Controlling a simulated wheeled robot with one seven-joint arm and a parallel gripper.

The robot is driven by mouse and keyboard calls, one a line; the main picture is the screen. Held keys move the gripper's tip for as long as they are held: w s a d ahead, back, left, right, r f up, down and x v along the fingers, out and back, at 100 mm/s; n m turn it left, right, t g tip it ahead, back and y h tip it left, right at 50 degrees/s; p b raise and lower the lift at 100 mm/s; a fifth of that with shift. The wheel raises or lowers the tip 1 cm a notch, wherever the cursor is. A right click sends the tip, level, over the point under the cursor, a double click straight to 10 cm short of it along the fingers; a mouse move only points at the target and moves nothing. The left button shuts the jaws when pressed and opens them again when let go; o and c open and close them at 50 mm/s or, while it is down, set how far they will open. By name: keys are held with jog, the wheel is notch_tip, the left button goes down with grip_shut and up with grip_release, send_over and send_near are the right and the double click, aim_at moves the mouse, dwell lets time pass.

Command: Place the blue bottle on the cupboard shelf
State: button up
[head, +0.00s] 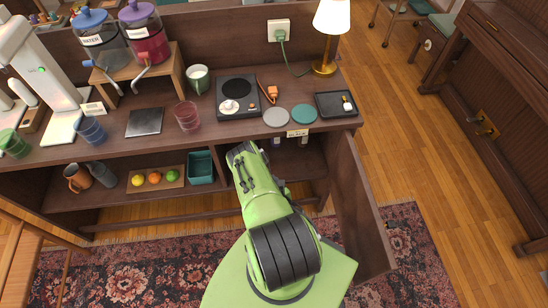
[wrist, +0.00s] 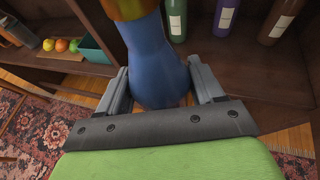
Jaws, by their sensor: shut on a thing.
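The blue bottle (wrist: 158,62) is in the wrist view, with an orange-brown part at its far end. My gripper (wrist: 157,78) is shut on it, one finger on each side. In the head view my arm hides the gripper and the held bottle.
An open cupboard door (head: 361,212) stands at the right of the opening. A teal bin (head: 201,168) and a fruit tray (head: 142,185) sit on the shelf to the left. The countertop (head: 240,132) above holds a turntable (head: 238,96), cups and a lamp (head: 331,20).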

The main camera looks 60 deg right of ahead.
jog(key=w+d+b, duration=1)
jog(key=w+d, duration=0.2)
jog(key=d, duration=0.1)
notch_tip(320, 180, down, 7)
jog(key=b, duration=0.3)
jog(key=shift+s+d, duration=0.15)
jog(key=shift+f, duration=0.15)
jog(key=shift+f, duration=0.15)
jog(key=o, duration=1.6)
jog(key=shift+c, duration=0.2)
